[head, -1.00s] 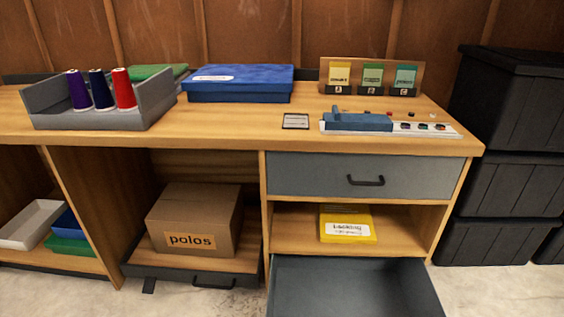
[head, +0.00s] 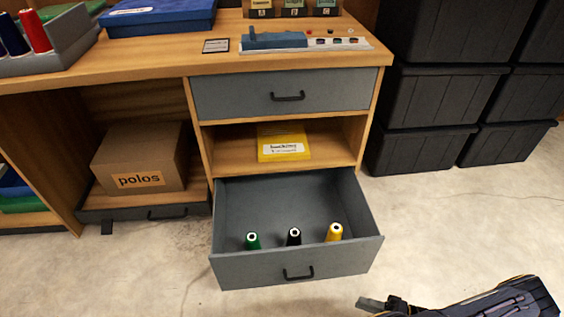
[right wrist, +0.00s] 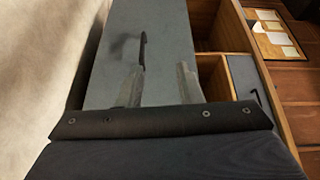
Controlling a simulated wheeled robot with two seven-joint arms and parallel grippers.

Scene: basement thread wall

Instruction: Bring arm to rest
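My right gripper (head: 366,303) shows at the bottom right of the head view, in front of and to the right of the open lower drawer (head: 297,267). In the right wrist view its two fingers (right wrist: 159,86) are apart with nothing between them. The drawer's grey front (right wrist: 165,65) and dark handle (right wrist: 143,50) show beyond the fingers, apart from them as far as I can tell. The drawer holds a green spool (head: 252,241), a black spool (head: 294,237) and a yellow spool (head: 335,232), all upright. My left gripper is not in view.
The wooden bench (head: 150,62) carries a blue box (head: 160,18) and a small device (head: 285,40). The upper drawer (head: 240,95) is shut. A polos carton (head: 140,160) sits at left. Black bins (head: 425,100) stand at right. The floor (head: 450,210) between bins and arm is clear.

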